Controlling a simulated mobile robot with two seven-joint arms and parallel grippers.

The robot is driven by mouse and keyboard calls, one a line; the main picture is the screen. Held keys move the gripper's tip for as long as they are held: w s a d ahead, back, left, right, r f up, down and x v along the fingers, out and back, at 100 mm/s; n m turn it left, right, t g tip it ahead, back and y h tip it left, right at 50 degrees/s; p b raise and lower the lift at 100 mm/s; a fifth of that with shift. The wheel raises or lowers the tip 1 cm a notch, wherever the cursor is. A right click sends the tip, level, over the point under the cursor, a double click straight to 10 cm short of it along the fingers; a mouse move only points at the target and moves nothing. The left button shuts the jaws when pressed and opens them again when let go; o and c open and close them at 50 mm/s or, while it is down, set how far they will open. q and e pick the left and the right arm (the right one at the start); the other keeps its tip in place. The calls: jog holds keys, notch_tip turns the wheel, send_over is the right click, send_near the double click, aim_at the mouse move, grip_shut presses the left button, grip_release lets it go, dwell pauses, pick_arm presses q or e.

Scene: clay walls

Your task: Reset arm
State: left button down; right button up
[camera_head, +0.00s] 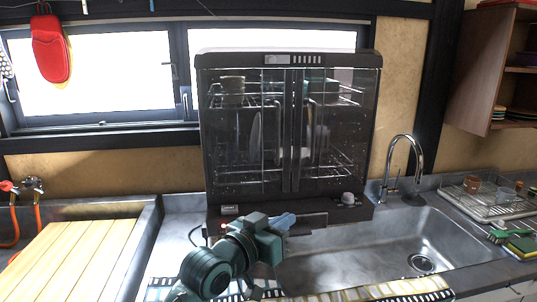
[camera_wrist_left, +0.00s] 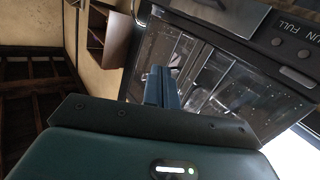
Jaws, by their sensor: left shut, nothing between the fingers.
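My left gripper (camera_head: 285,222) is in front of the lower edge of the dish cabinet, over the counter between the wooden board and the sink. Its blue fingers are shut and empty; they also show in the left wrist view (camera_wrist_left: 162,88). The dish cabinet (camera_head: 290,125) has closed clear doors, with cups and plates on racks inside. It also shows in the left wrist view (camera_wrist_left: 225,75), tilted, beyond the fingers. I cannot tell the exact gap between the fingers and the cabinet. My right gripper is not in view.
A steel sink (camera_head: 370,250) with a tall faucet (camera_head: 402,165) lies to the right. A dish rack (camera_head: 490,200) stands beyond it, near a green brush (camera_head: 508,233). A slatted wooden board (camera_head: 70,260) is at the left. A wall shelf (camera_head: 490,75) hangs upper right.

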pick_arm(q)
jog(key=s+a+f+n+y, duration=0.1)
jog(key=s+a+f+y, duration=0.15)
jog(key=f, duration=0.45)
jog(key=s+a+f+n+y, duration=0.1)
jog(key=s+a+f, duration=0.3)
jog(key=f, duration=0.3)
jog(key=s+a+f+n+y, duration=0.1)
jog(key=s+a+f, duration=0.25)
jog(key=f, duration=0.25)
jog(key=s+a+f+g+y, duration=0.1)
jog(key=s+a+f+y, duration=0.1)
jog(key=s+a+f, duration=0.2)
jog(key=s+a+f+g+y, duration=0.1)
jog(key=s+a+f, duration=0.4)
jog(key=s, duration=0.6)
notch_tip(320, 180, down, 3)
jog(key=shift+s+r+n+y, duration=0.15)
jog(key=shift+s+n+y, duration=0.25)
jog(key=shift+y, duration=0.05)
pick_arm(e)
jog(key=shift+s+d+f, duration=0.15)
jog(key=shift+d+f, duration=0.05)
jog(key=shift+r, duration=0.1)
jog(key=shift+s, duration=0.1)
